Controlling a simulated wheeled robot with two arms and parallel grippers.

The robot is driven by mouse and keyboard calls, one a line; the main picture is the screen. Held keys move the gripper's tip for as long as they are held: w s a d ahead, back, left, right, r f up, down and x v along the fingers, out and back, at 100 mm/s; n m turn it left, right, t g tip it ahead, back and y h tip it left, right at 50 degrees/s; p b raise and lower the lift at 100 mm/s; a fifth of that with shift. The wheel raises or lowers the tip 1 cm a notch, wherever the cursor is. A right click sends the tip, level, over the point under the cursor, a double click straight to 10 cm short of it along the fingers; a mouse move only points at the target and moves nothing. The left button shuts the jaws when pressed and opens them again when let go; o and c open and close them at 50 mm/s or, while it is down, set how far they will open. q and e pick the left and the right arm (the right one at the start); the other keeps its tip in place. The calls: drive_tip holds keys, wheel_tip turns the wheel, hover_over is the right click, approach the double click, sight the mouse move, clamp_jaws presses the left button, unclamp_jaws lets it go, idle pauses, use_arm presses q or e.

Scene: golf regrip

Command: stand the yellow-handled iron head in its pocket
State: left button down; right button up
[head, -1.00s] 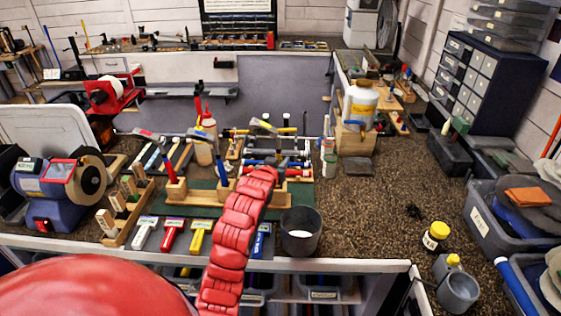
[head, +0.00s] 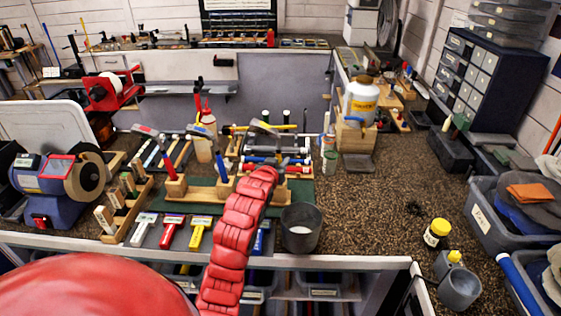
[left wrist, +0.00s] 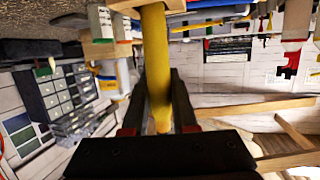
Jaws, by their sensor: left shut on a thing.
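My left arm (head: 235,240) reaches over the bench. In the left wrist view the dark fingers of my left gripper (left wrist: 158,88) are shut on the yellow handle (left wrist: 155,55) of an iron head. My right gripper is not in view.
A dark cup (head: 301,232) stands right of the arm. White, red and yellow (head: 200,228) labelled tools lie along the front edge. A grinder (head: 60,185) stands at left, a white jug (head: 361,102) at back right. The bench right of the cup is mostly clear.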

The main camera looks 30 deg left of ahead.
use_arm(q)
drive_tip(key=shift+f+b, duration=0.45)
drive_tip(key=shift+f, duration=0.25)
idle(0.3)
drive_tip(key=c, duration=0.6)
unclamp_jaws()
drive_tip(key=shift+s, duration=0.1)
drive_tip(key=shift+s+d, duration=0.1)
drive_tip(key=shift+s, duration=0.1)
drive_tip(key=p+v, duration=1)
drive_tip(key=v, duration=0.7)
drive_tip(key=shift+p, duration=0.3)
